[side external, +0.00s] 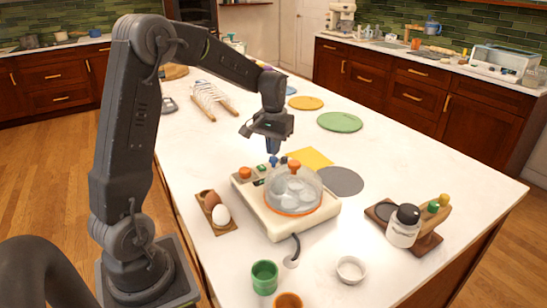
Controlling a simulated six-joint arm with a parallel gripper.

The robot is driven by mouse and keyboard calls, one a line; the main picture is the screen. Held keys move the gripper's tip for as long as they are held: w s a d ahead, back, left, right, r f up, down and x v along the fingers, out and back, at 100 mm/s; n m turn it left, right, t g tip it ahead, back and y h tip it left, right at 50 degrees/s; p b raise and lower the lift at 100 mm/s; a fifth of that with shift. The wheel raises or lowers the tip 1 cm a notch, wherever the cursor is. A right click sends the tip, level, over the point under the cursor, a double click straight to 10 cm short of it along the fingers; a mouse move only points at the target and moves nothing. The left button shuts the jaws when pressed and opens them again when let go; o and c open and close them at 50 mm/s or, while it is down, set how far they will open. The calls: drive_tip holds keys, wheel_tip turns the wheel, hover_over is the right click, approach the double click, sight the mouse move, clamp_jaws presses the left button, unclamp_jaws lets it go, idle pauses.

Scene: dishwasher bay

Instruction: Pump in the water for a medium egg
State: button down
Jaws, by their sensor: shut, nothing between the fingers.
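A cream egg cooker (252,203) stands on the white counter. Its clear dome (291,188) has an orange rim and an orange knob, and pale egg-like shapes show inside. An orange knob (245,173) and small blue and dark parts (273,162) sit along its back edge. My gripper (273,152) points down just above the blue part, fingers shut and empty. I cannot tell whether the fingertips touch it. A wooden holder (228,228) at the left carries a brown egg (211,200) and a white egg (221,216).
A green cup (264,277), an orange cup (288,301) and a white bowl (351,270) stand in front. A dark-lidded jar (403,228) and wooden stand are at the right. A grey disc (340,181) and yellow mat (316,157) lie behind the cooker.

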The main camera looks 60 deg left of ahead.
drive_tip(key=shift+f, duration=1.15)
drive_tip(key=shift+r, duration=1.7)
drive_tip(key=shift+f, duration=1.75)
drive_tip(key=shift+r, duration=1.75)
wheel_tip(320, 180, up, 15)
idle(0.5)
